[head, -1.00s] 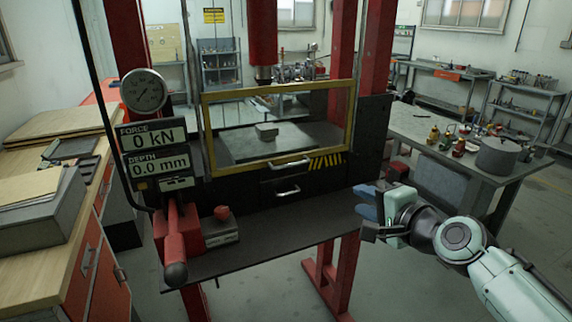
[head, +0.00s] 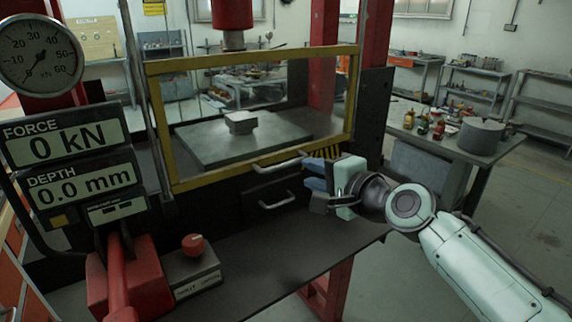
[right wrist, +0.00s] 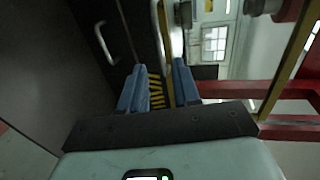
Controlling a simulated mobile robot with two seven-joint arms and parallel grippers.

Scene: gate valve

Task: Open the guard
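The guard (head: 349,95) is a clear panel in a yellow frame on the front of the press, and it is down. Its pale bar handle (head: 278,161) sits on the lower edge. My right gripper (head: 308,176) is just right of that handle, apart from it as far as I can tell. In the right wrist view the right gripper (right wrist: 158,88) has its blue fingers apart, with nothing held and the hazard stripes (right wrist: 155,92) seen between them. The guard's yellow edge (right wrist: 165,35) runs ahead of the fingers. My left gripper is not in view.
A second handle (head: 276,200) is on the dark drawer below the guard; a handle also shows in the right wrist view (right wrist: 105,42). A grey block (head: 240,122) lies behind the guard. A red lever (head: 117,280) and a red knob (head: 193,244) stand at front left.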

